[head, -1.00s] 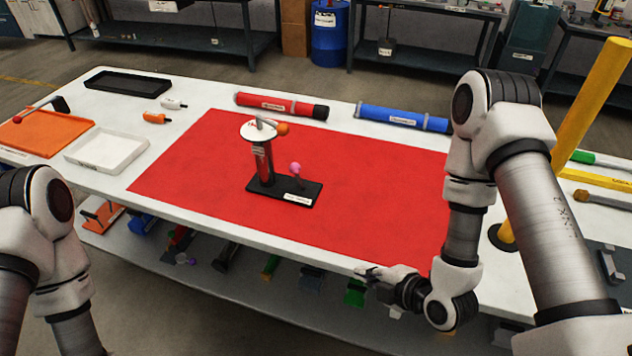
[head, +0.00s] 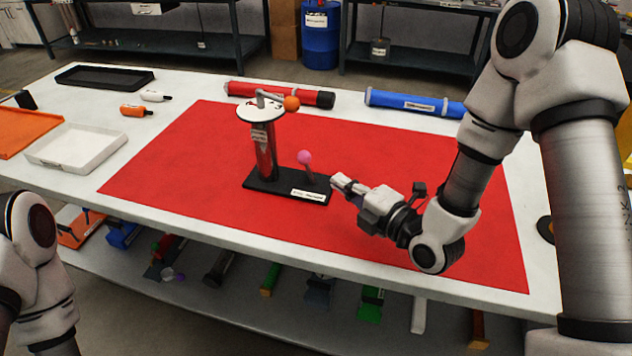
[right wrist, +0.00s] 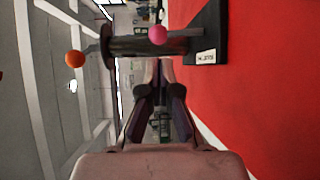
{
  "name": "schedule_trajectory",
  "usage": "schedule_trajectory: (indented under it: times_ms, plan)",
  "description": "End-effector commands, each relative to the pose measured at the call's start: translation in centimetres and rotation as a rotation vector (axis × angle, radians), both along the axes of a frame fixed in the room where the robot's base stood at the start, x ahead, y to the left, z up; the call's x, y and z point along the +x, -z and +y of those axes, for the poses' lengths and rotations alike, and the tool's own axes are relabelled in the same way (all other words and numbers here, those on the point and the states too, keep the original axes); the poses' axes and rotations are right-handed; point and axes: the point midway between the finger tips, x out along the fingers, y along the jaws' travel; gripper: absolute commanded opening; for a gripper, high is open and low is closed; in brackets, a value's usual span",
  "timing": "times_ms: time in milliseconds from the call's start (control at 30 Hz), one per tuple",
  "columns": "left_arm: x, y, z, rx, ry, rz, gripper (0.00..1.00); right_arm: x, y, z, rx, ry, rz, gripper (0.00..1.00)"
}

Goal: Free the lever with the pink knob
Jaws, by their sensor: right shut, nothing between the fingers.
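The lever's pink knob (head: 304,157) tops a short stem on the black base plate (head: 262,186) of the pump stand. It also shows in the right wrist view (right wrist: 158,35), just beyond my fingertips. The red pump tube (head: 265,155) stands upright on the base, with a white disc on top and an orange knob (head: 291,103) on a grey arm. My right gripper (head: 335,180) is shut and empty, to the right of the pink knob and apart from it. The right wrist view also shows its closed fingers (right wrist: 157,75). Of my left arm, only links show; its gripper is out of view.
The stand is on a red mat (head: 200,150) on a white table. A red tube (head: 275,94) and a blue tube (head: 415,103) lie behind. A white tray (head: 35,158) and a black tray (head: 103,86) are at left. The mat around the stand is clear.

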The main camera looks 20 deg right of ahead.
Motion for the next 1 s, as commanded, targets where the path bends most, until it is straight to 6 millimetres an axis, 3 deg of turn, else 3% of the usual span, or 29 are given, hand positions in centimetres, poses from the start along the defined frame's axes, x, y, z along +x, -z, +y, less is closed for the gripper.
schedule_trajectory:
  times_ms: [33, 200, 400, 800, 1000]
  plan:
    - [0.1, -0.8, 0.0, 0.000, 0.000, -0.002, 0.72, 1.0, -0.3, 0.6, -0.006, -0.005, 0.000, 0.00]
    - [0.1, -1.3, 0.0, 0.000, 0.000, -0.003, 0.72, 4.4, -0.1, 1.9, -0.002, -0.004, 0.001, 0.00]
    - [0.1, -1.6, 0.0, 0.000, 0.000, -0.002, 0.72, 6.8, 0.2, 2.9, 0.001, -0.002, 0.004, 0.00]
    - [0.1, -1.5, 0.0, 0.000, 0.000, -0.002, 0.72, 7.3, 0.4, 3.1, 0.002, -0.001, 0.004, 0.00]
    - [0.1, 0.4, 0.0, 0.000, 0.000, -0.002, 0.72, 8.7, 0.8, 4.3, -0.001, -0.003, 0.002, 0.00]
